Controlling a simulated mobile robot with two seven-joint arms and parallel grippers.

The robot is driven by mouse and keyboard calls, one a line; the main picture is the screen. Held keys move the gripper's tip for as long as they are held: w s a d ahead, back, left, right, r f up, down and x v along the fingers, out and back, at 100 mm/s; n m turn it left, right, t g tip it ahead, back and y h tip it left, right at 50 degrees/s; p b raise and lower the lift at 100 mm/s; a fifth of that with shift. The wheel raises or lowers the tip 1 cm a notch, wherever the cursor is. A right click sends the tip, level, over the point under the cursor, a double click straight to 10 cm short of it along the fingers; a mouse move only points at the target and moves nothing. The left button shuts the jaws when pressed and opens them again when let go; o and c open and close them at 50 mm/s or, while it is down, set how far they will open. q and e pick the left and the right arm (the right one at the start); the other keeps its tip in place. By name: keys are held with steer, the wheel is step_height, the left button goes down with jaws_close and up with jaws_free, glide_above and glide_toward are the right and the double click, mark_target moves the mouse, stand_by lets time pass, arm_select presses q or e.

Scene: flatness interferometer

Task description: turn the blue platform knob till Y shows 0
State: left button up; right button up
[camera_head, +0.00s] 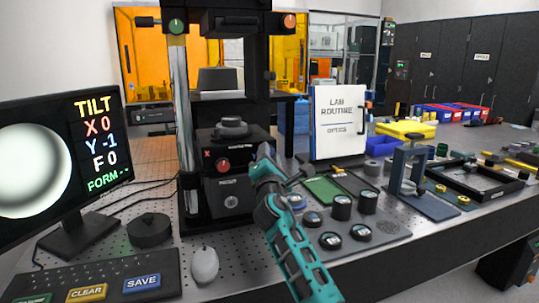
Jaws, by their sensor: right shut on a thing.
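The interferometer (232,198) stands on the perforated bench, with its small platform at mid-height. A red knob (222,165) marked X is on the platform's front. My right gripper (265,152), on a teal arm, is at the platform's right side. It is shut on the blue platform knob, which the jaws hide. The monitor (75,160) at left reads TILT, X 0, Y -1, F 0 and FORM --, beside a pale round disc with a dark rim. My left gripper is not in view.
A green knob (176,26) and an orange knob (289,21) are at the column top. A mouse (204,264), a dark puck (149,230) and a key panel (110,285) lie in front. Several dark cylinders stand on a grey mat (385,234) right of my arm.

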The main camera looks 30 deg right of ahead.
steer(key=shift+m+g+p, duration=0.35)
steer(key=shift+m+g, duration=0.15)
steer(key=shift+m, duration=0.8)
steer(key=o, duration=1)
steer(key=shift+o, duration=0.2)
steer(key=v, duration=1.3)
steer(key=shift+w+a, duration=0.1)
